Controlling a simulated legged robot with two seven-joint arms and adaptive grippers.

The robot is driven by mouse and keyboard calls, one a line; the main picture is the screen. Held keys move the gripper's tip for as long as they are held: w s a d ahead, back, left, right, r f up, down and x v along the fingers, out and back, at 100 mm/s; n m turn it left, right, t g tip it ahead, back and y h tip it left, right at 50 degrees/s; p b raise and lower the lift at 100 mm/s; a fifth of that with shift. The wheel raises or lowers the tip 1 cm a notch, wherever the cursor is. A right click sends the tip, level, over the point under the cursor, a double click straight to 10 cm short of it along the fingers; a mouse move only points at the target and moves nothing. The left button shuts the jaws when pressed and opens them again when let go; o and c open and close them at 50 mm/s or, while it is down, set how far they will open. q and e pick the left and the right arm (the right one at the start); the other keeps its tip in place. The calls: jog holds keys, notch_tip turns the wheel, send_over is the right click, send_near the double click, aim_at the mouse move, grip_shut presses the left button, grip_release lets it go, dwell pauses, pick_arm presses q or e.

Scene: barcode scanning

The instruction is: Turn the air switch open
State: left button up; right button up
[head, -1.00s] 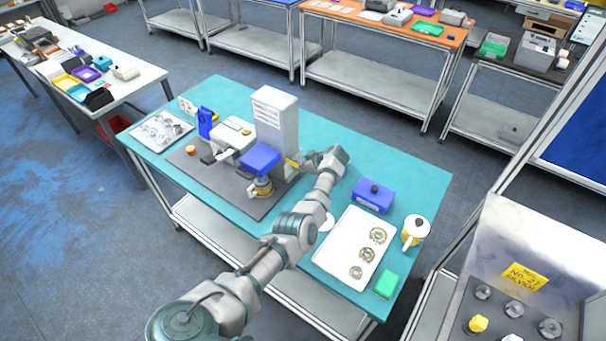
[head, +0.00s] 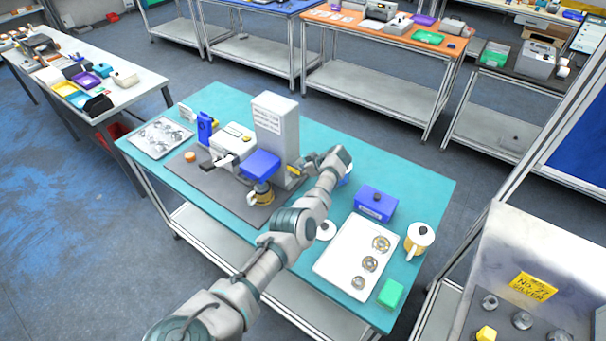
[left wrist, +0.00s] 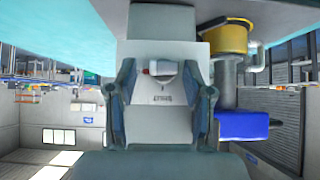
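The machine with a tall grey-white column (head: 275,125) stands on a dark mat on the teal table. My left gripper (head: 296,172) is low beside the column's right side. In the left wrist view its two fingers stand apart, with the left gripper (left wrist: 160,105) facing a grey surface. A small white knob with a red tip (left wrist: 160,68), likely the air switch, shows between and just beyond the fingertips. I cannot tell whether they touch it. In the head view the knob is hidden by the gripper. My right gripper is not in view.
A blue block (head: 260,164) above a yellow part (head: 261,194) sits left of my gripper. To the right are a blue box (head: 374,203), a white tray (head: 340,262) with metal rings, a yellow-and-white jug (head: 418,240) and a green block (head: 390,294).

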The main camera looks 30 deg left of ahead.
pick_arm(q)
jog(key=shift+f, duration=0.35)
jog(key=v, duration=1.1)
jog(key=shift+r, duration=0.4)
jog(key=shift+w+d, duration=0.1)
jog(key=shift+d, duration=0.1)
